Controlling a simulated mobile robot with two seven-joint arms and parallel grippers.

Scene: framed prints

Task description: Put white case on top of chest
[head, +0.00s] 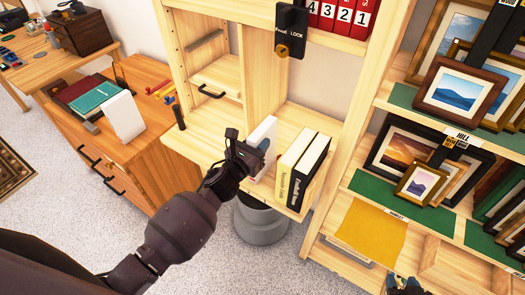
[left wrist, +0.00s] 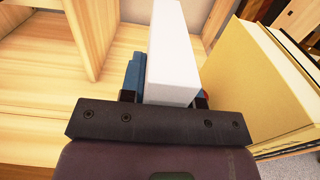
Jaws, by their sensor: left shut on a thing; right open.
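A white case (head: 262,132) stands upright on the light wooden cabinet's fold-down shelf. My left gripper (head: 250,153) is shut on its near end; the left wrist view shows the white case (left wrist: 172,50) between the fingers (left wrist: 160,98), with a blue thing close beside it on the left. I cannot tell whether the case is lifted clear of the shelf. A wooden chest of drawers (head: 165,170) with black handles stands at the left. Another white, thin, upright thing (head: 124,116) is on its top. My right gripper (head: 404,287) shows only partly at the bottom edge, open.
A cream book (head: 295,163) and a black-and-white book (head: 314,172) stand right of the case. The chest top also bears green and red books (head: 92,94) and small coloured items. A small dark box (head: 80,32) sits on the desk behind. Framed prints fill the right shelves.

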